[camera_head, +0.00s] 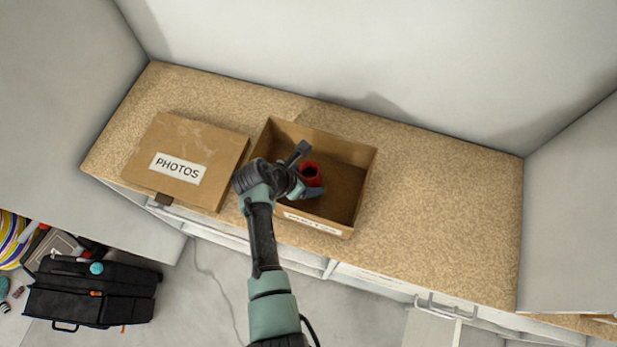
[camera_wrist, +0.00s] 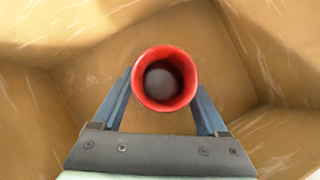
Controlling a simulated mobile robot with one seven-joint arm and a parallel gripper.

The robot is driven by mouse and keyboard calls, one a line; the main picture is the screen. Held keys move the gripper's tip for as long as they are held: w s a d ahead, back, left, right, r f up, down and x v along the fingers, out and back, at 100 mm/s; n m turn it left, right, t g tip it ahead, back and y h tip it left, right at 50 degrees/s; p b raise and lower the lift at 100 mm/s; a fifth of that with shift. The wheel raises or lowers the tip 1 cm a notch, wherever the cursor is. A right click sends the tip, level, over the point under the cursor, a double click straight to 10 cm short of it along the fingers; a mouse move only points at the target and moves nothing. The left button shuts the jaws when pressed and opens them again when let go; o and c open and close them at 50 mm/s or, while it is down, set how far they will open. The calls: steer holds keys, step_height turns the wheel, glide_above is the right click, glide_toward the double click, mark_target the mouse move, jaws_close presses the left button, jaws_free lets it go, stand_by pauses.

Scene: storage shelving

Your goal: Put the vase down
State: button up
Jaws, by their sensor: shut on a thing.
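A closed cardboard box marked PHOTOS (camera_head: 190,160) stands just left of the open box. The speckled counter (camera_head: 440,200) is clear to the right. A wall (camera_head: 400,60) runs behind it. A black bag (camera_head: 90,290) lies on the floor at lower left.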

steer(key=shift+f, duration=0.15)
steer(key=o, duration=1.4)
steer(key=shift+o, duration=0.2)
steer(key=shift+r, duration=0.3)
steer(key=v, duration=1.2)
steer(key=shift+b, duration=0.4)
